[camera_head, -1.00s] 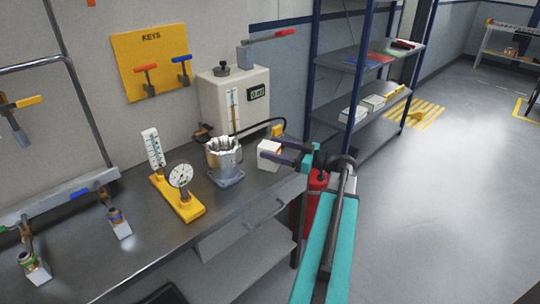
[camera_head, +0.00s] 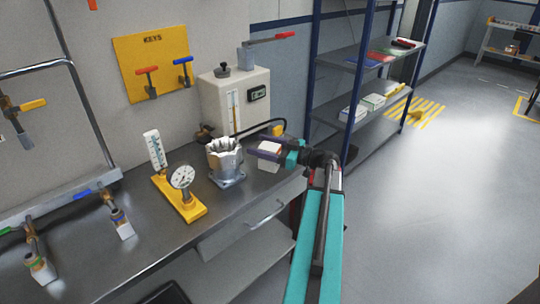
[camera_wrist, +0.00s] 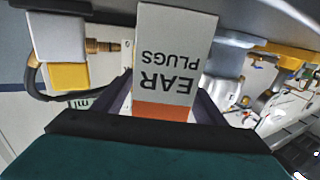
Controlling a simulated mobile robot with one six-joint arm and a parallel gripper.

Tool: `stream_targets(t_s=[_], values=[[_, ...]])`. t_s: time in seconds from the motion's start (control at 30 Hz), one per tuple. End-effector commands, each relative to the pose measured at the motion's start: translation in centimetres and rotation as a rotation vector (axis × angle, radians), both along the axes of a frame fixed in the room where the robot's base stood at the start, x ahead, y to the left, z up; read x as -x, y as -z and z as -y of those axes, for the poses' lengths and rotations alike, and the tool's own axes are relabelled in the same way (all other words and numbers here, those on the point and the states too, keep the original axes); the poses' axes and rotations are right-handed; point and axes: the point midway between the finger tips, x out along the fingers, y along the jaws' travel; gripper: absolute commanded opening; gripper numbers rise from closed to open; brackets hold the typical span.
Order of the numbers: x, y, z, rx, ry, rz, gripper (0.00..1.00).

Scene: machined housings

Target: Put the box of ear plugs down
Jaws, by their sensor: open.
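The box of ear plugs (camera_head: 268,163) is a small white box with an orange part, at the right end of the metal workbench (camera_head: 232,208). It looks upright on the bench top, though its base is partly hard to make out. My gripper (camera_head: 262,150) reaches in from the right, with its dark fingers around the upper part of the box. In the wrist view the box (camera_wrist: 174,50) stands between the fingers with its "EAR PLUGS" lettering upside down. The jaws are open; whether a finger touches the box I cannot tell.
A silver flanged housing (camera_head: 226,160) stands just left of the box. A white instrument case (camera_head: 235,100) with a black cable is behind. A yellow gauge stand (camera_head: 180,197) is further left. A blue-posted shelf rack (camera_head: 365,125) stands right of the bench.

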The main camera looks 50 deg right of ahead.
Motion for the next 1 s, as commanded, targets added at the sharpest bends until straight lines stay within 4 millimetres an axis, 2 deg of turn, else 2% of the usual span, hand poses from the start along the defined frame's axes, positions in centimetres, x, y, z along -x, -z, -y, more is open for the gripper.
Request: stream_targets(t_s=[0.13, 0.67, 0.93, 1.0], values=[[-0.66, 0.00, -0.20, 0.000, 0.001, 0.000, 0.65], [-0.63, 0.04, -0.17, 0.000, 0.002, 0.000, 0.65], [-0.60, 0.04, -0.15, 0.000, 0.002, 0.000, 0.21], [-0.60, 0.02, -0.14, 0.000, 0.002, 0.000, 0.16]])
